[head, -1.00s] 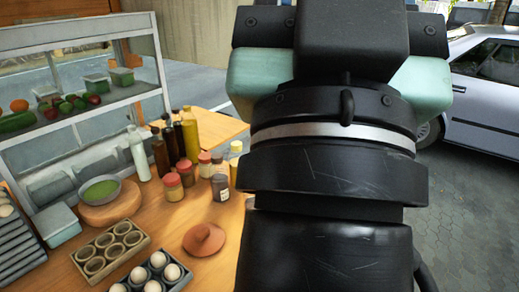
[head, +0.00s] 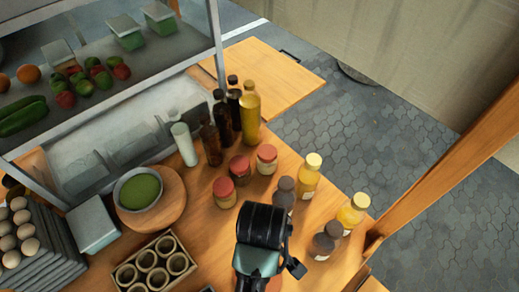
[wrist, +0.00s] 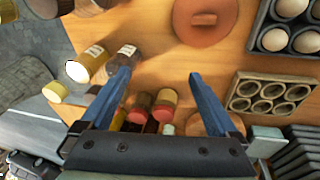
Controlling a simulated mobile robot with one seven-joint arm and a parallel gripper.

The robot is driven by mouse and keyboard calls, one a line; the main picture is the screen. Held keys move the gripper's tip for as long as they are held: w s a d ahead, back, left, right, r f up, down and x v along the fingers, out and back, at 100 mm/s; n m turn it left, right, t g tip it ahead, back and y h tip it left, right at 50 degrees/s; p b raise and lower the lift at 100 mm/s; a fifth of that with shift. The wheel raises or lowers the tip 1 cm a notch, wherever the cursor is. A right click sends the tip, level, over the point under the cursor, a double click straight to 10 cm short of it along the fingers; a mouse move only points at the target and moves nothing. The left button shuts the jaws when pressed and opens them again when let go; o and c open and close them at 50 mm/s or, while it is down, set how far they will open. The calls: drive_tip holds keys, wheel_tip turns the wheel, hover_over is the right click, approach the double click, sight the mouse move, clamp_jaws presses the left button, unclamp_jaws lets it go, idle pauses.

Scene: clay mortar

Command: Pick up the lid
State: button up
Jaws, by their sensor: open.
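The lid (wrist: 206,20) is a round terracotta disc with a raised bar handle. It lies on the wooden counter at the top of the wrist view, its upper edge cut off by the frame. In the head view my arm hides most or all of it. My gripper (wrist: 160,76) is open and empty, its two blue fingers spread above the counter. In the wrist view the lid lies beyond the fingertips, above and right of the gap between them, apart from both.
Small jars (head: 238,170) and bottles (head: 249,108) crowd the counter near the gripper. An egg tray (wrist: 294,32) and an empty cup tray (wrist: 268,93) lie right of the lid in the wrist view. Bare wood surrounds the lid's left side.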

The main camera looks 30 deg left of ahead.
drive_tip(key=s+f+g, duration=0.1)
drive_tip(key=s+f, duration=0.1)
drive_tip(key=f, duration=0.1)
drive_tip(key=s+f+n+g, duration=0.1)
drive_tip(key=s+f, duration=0.1)
drive_tip(key=f, duration=0.1)
drive_tip(key=s+f+p, duration=0.1)
drive_tip(key=s+f, duration=0.1)
drive_tip(key=f, duration=0.1)
drive_tip(key=shift+s+d+f+g+h, duration=0.2)
drive_tip(key=shift+s+d+g+h, duration=0.2)
drive_tip(key=shift+w+f+p, duration=0.2)
drive_tip(key=shift+f, duration=1.35)
drive_tip(key=shift+w+f+p, duration=0.15)
drive_tip(key=shift+f+p, duration=0.05)
drive_tip(key=shift+f, duration=1.35)
clamp_jaws()
